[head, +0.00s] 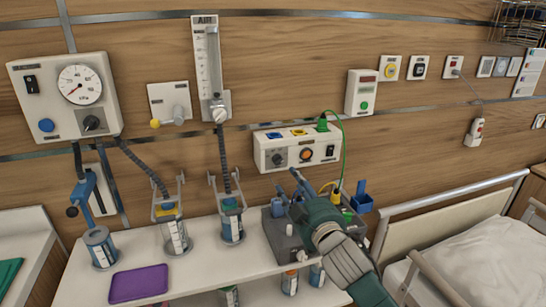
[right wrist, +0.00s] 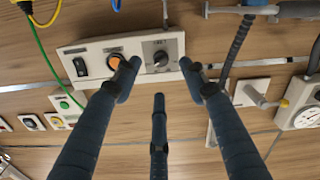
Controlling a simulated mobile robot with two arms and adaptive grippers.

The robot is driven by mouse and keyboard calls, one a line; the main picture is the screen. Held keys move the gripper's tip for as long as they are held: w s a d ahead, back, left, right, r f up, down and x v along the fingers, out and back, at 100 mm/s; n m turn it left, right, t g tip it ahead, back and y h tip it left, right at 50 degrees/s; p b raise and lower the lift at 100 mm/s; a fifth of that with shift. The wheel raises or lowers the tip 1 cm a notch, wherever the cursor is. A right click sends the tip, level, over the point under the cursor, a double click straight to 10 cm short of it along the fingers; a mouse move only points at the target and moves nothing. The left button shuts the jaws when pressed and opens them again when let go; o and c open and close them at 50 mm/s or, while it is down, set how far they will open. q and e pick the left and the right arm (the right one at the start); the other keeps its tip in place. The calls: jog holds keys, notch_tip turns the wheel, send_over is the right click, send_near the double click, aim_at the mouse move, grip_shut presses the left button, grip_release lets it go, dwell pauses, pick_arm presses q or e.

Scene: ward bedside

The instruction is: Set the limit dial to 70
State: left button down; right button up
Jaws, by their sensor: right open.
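A white wall panel (head: 296,144) carries a grey square plate with a dial (head: 280,158), an orange round button (head: 306,155) and a black rocker switch (head: 330,151). The right wrist view shows the panel upside down, with the dial (right wrist: 160,59) ahead, between two blue fingers. Its pointer setting and markings are too small to read. My right gripper (head: 294,187) is open and empty, below and in front of the panel; its fingers (right wrist: 158,84) appear apart from the dial. Another black knob (head: 91,122) sits on the gauge unit at the left. My left gripper is out of view.
A gauge unit (head: 63,92) and an air flowmeter (head: 207,65) hang on the left wall. Canisters (head: 102,249) and a purple tray (head: 138,283) are on or above the white shelf. A green cable (head: 343,150) loops from the panel's right top. A bed (head: 470,245) is at right.

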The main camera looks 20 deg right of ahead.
aim_at(280, 163)
jog(key=w, duration=0.3)
jog(key=w+r+p, duration=0.1)
jog(key=w, duration=0.2)
jog(key=shift+w+a+r, duration=0.1)
jog(key=shift+w, duration=0.05)
jog(key=w, duration=0.3)
jog(key=shift+w+a+p, duration=0.1)
jog(key=shift+w+p, duration=0.25)
jog(key=shift+w, duration=0.05)
jog(key=shift+c, duration=0.8)
grip_shut()
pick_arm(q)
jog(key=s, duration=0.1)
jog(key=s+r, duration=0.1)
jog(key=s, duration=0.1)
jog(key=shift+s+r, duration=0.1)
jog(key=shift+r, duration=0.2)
